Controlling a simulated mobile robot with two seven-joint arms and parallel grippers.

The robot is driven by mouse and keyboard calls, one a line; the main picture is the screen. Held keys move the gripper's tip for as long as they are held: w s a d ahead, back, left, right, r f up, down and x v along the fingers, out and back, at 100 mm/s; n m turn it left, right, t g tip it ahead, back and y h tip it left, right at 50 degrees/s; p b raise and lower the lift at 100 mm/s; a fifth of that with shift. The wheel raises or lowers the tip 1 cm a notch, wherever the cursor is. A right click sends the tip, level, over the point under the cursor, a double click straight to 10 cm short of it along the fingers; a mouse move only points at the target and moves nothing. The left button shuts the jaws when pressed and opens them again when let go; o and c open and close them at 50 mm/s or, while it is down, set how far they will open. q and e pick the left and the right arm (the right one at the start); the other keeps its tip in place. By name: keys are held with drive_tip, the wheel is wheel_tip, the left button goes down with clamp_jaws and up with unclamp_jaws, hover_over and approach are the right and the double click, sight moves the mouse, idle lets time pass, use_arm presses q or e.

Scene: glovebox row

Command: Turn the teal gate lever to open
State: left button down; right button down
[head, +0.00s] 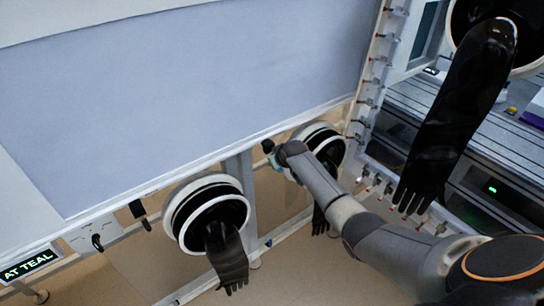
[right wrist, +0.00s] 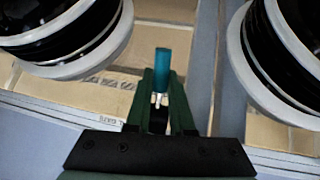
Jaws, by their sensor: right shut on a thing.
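The teal lever (right wrist: 162,68) stands up between the green fingers of my right gripper (right wrist: 161,98) in the right wrist view. The gripper is shut on it, and the lever's upper part sticks out past the fingertips. In the head view my right arm reaches in from the right, and the gripper (head: 275,160) is at the lower edge of the panel, just left of a glove port. The lever's base is hidden by the fingers. My left gripper is not in view.
Glove ports (head: 207,183) with hanging black gloves (head: 228,258) flank the gripper closely. Another long black glove (head: 455,115) hangs at right. A lit sign (head: 28,265) reads "AT TEAL". A grey panel (head: 190,80) fills the upper left.

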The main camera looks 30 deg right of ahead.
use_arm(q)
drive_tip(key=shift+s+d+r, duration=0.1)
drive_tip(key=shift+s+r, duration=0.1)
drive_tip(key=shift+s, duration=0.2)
use_arm(e)
drive_tip(key=shift+s+r+g, duration=0.3)
drive_tip(key=shift+g, duration=0.7)
drive_tip(key=shift+d, duration=0.1)
drive_tip(key=c, duration=0.8)
unclamp_jaws()
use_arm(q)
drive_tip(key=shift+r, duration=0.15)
use_arm(e)
drive_tip(key=shift+r, duration=0.15)
drive_tip(key=shift+s+r+p, duration=0.1)
drive_tip(key=shift+r+p, duration=0.15)
drive_tip(key=shift+p, duration=0.1)
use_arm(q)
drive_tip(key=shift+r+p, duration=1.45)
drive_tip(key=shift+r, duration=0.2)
use_arm(e)
drive_tip(key=shift+v, duration=5.9)
